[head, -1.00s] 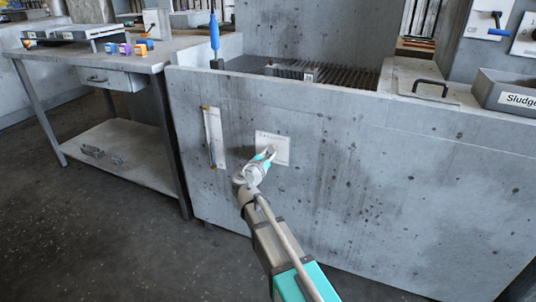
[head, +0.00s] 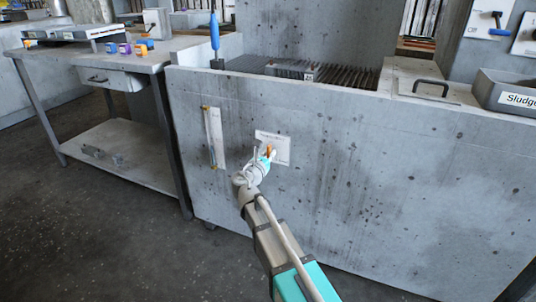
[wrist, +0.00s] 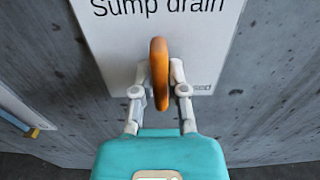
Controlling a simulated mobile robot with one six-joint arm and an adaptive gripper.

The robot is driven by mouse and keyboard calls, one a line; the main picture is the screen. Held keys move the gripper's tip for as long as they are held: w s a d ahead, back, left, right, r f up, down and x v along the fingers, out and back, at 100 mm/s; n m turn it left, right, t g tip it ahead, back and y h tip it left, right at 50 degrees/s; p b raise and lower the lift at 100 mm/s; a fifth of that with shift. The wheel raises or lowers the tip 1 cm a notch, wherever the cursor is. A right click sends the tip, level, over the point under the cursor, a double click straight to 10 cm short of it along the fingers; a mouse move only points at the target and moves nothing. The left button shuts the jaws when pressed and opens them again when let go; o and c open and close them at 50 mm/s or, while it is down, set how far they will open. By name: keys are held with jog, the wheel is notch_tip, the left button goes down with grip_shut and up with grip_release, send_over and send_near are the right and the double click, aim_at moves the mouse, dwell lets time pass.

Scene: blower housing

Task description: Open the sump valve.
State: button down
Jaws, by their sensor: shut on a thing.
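The sump valve shows as an orange handle (wrist: 159,72) in the wrist view, standing out from a white plate (wrist: 105,45) lettered "Sump drain". My gripper (wrist: 159,88) has one finger on each side of the handle and is shut on it. In the head view my gripper (head: 265,158) is at the white plate (head: 281,147) on the front of the concrete housing, and a bit of the orange handle (head: 269,151) shows at its tip. Part of the plate's lettering is hidden behind the handle and fingers.
A narrow upright gauge (head: 214,138) is on the housing left of the plate. A steel workbench (head: 120,58) with small coloured blocks stands at the left. A grey bin marked "Sludge" (head: 508,95) sits at the upper right. The floor (head: 90,240) at lower left is clear.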

jog(key=shift+a, duration=0.1)
jog(key=c, duration=0.7)
grip_release()
jog(key=shift+o, duration=0.2)
jog(key=v, duration=1.2)
